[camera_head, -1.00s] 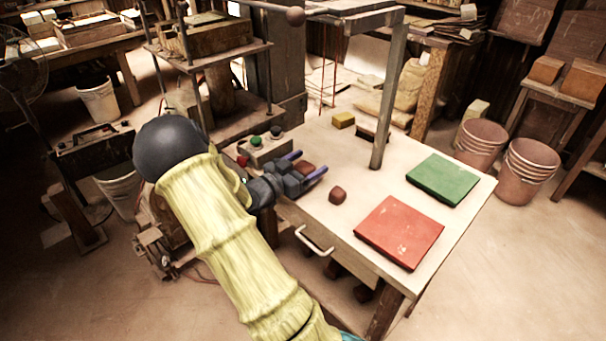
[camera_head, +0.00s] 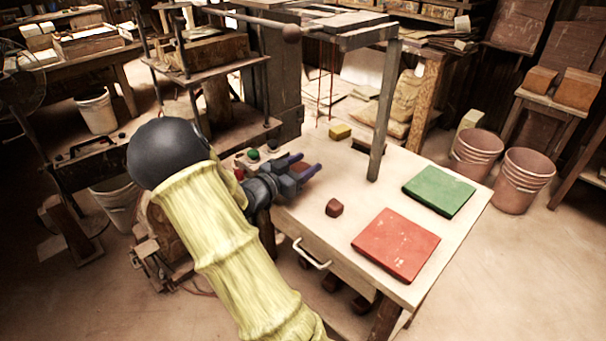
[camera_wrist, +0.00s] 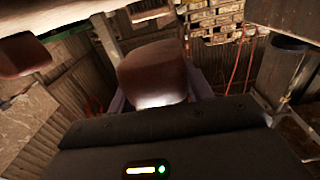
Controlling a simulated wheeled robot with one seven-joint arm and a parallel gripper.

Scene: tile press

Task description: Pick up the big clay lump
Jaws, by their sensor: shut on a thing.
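My gripper (camera_head: 304,164) is shut on the big clay lump (camera_wrist: 152,72), a reddish-brown block. In the wrist view the lump sits between the two fingers, in the middle of the picture. In the head view only a little of it shows between the bluish fingers, above the left part of the pale table (camera_head: 300,222). The lump appears to be held clear of the tabletop.
A smaller dark red lump (camera_head: 334,207) lies on the table to the right. Beyond it are a red tile (camera_head: 397,245), a green tile (camera_head: 439,190) and a grey post (camera_head: 383,115). A yellow block (camera_head: 340,132) lies farther back. The press (camera_head: 215,70) stands behind my arm.

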